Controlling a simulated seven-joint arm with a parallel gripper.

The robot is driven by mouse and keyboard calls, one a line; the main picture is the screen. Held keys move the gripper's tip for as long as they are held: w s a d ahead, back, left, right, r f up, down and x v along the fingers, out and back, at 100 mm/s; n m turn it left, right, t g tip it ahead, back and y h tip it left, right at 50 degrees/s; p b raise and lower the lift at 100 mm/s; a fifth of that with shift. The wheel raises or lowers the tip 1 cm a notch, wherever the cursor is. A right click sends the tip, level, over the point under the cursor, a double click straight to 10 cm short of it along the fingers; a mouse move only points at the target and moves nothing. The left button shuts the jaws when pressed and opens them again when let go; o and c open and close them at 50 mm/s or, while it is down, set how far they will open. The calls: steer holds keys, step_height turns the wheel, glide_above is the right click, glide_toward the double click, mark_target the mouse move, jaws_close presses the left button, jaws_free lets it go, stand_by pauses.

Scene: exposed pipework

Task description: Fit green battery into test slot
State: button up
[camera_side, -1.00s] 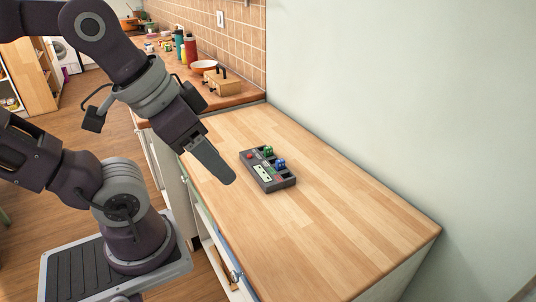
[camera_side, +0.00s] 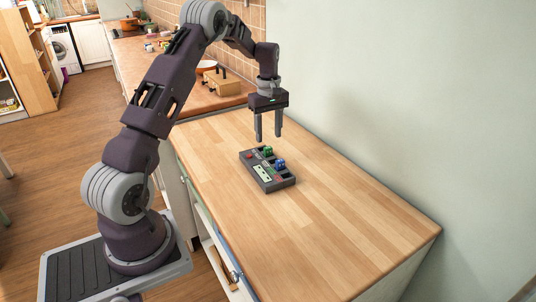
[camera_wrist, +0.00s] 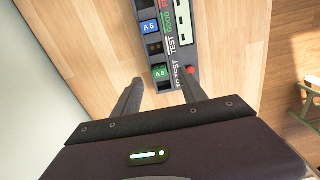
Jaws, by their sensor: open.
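The green battery (camera_side: 267,151) stands in a bay at the far end of a dark grey tester on the worktop. In the wrist view the green battery (camera_wrist: 160,73) shows a "9V" mark. A blue battery (camera_wrist: 149,27) sits in another bay, and it also shows in the side view (camera_side: 280,164). Between them is a dark, empty-looking slot (camera_wrist: 154,47); lettering including "TEST" is printed alongside, but I cannot tell which bay it names. My gripper (camera_side: 270,140) is open and empty, pointing down above the green battery, with its fingers apart on either side in the wrist view (camera_wrist: 164,82).
The tester (camera_side: 253,170) has a pale panel (camera_side: 262,174) and a red button (camera_wrist: 190,70). The wooden worktop (camera_side: 345,225) is clear around it. A wall stands behind.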

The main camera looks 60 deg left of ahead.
mark_target(268, 147)
steer(key=f, duration=0.6)
steer(key=shift+a, duration=0.35)
steer(key=shift+w+r, duration=0.1)
jaws_close()
